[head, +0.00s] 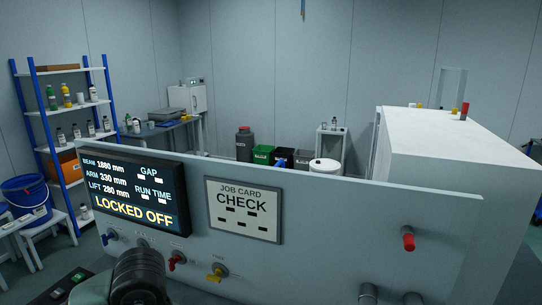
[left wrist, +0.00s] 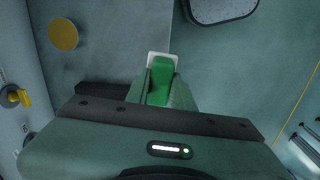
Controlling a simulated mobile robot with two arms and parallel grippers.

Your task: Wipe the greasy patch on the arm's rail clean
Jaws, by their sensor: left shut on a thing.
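In the left wrist view my left gripper (left wrist: 160,85) is shut on a green block or handle (left wrist: 160,78). A pale, whitish edge (left wrist: 162,57) shows at its far end, perhaps a pad. A flat grey-green surface lies beyond it; I cannot tell whether they touch. In the head view a dark, rounded part of my own arm shows at the bottom left, and the left gripper's fingers are out of sight. I cannot make out the arm's rail or a greasy patch in either view. My right gripper is in neither view.
A wide grey panel (head: 330,215) crosses the head view, with a screen (head: 128,195) reading "LOCKED OFF", a job card (head: 243,209), coloured valves and a red-tipped knob (head: 408,239). A white cabinet (head: 440,150) stands behind its right end. A yellow disc (left wrist: 62,36) shows in the left wrist view.

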